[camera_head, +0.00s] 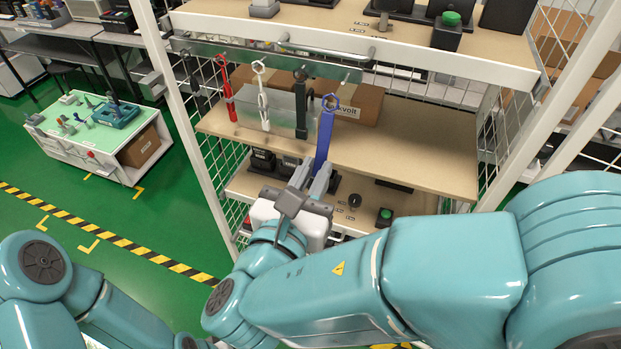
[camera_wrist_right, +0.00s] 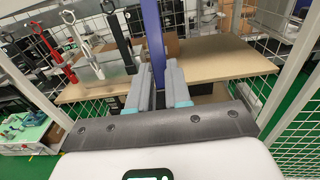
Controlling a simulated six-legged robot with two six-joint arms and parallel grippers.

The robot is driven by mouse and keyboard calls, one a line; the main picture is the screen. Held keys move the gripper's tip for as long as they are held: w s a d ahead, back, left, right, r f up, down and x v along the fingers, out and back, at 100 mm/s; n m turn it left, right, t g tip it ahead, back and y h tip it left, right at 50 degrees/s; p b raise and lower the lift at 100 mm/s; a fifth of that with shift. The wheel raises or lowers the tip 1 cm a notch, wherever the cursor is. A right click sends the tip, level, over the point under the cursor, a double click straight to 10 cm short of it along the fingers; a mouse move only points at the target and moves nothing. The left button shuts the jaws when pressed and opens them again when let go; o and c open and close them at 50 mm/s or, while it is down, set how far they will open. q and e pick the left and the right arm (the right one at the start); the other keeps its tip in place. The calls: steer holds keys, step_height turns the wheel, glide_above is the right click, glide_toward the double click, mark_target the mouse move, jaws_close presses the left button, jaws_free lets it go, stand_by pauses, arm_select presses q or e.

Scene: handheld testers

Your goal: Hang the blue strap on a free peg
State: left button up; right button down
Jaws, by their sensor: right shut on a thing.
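The blue strap (camera_head: 325,134) stands upright in front of the shelf, with its ring at the top beside the rail. My right gripper (camera_head: 312,178) is shut on its lower part. In the right wrist view the blue strap (camera_wrist_right: 153,40) rises from between the fingers (camera_wrist_right: 158,88), and its ring is out of frame. The peg rail (camera_head: 265,58) runs under the upper shelf. A red strap (camera_head: 227,90), a white strap (camera_head: 262,97) and a dark strap (camera_head: 301,105) hang there. Whether the blue ring touches a peg, I cannot tell. My left gripper is out of view.
The middle shelf (camera_head: 420,150) holds a cardboard box (camera_head: 358,103) behind the straps. The upper shelf (camera_head: 340,30) carries a green-button device (camera_head: 447,31). White rack posts stand at both sides. A low white workbench (camera_head: 85,158) stands at the left on green floor.

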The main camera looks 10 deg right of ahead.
steer(key=shift+x, duration=1.15)
steer(key=shift+f+x, duration=0.15)
steer(key=shift+x, duration=0.85)
steer(key=shift+f+x, duration=0.1)
steer(key=shift+x, duration=0.9)
steer(key=shift+w+d+f+b, duration=0.4)
steer(key=shift+w+f+b, duration=0.1)
steer(key=shift+w+b, duration=0.15)
steer(key=c, duration=1)
jaws_free()
steer(key=shift+s+a, duration=0.1)
steer(key=shift+s, duration=0.05)
